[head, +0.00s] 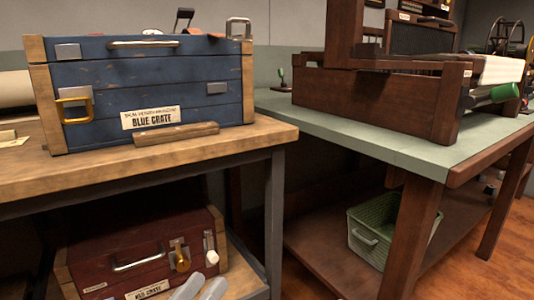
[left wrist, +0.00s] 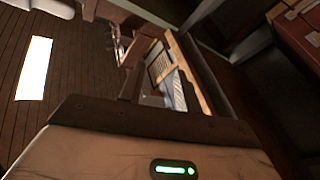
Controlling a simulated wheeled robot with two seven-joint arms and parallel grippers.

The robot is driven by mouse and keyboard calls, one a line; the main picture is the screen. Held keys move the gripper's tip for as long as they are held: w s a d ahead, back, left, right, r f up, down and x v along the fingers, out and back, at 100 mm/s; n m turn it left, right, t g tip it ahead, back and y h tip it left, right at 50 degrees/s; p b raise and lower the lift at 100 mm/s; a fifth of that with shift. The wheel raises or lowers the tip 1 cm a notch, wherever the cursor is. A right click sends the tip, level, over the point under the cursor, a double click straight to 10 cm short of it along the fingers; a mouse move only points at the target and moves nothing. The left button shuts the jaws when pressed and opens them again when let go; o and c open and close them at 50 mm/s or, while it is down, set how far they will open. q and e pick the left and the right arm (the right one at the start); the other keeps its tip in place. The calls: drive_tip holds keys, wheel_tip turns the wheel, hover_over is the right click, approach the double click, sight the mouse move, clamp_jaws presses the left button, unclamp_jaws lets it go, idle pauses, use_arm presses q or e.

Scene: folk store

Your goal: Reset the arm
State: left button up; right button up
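My left gripper (head: 200,289) shows only as two pale grey finger-like tips at the bottom edge of the head view, in front of the red crate. The tips are close together, and the rest is cut off by the frame. I cannot tell whether it is open or shut, and I see nothing held between the tips. The left wrist view shows no clear fingers. My right gripper is not in view.
A blue crate (head: 150,88) stands on the wooden bench (head: 230,150). A red crate (head: 130,248) sits on the shelf below. At right, a green-topped table (head: 390,140) bears a dark wooden frame (head: 375,100). A green basket (head: 375,235) stands on its lower shelf.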

use_arm(q)
wheel_tip(320, 180, down, 3)
drive_tip(key=s+d+m+g, duration=0.1)
drive_tip(key=s+d, duration=0.1)
drive_tip(key=s, duration=0.1)
drive_tip(key=s+a+r+g+y+p, duration=0.3)
drive_tip(key=a+r+g+y+p, duration=0.3)
drive_tip(key=p, duration=2.6)
drive_tip(key=shift+s+a+r, duration=0.4)
drive_tip(key=shift+a+r, duration=0.15)
drive_tip(key=shift+r, duration=0.1)
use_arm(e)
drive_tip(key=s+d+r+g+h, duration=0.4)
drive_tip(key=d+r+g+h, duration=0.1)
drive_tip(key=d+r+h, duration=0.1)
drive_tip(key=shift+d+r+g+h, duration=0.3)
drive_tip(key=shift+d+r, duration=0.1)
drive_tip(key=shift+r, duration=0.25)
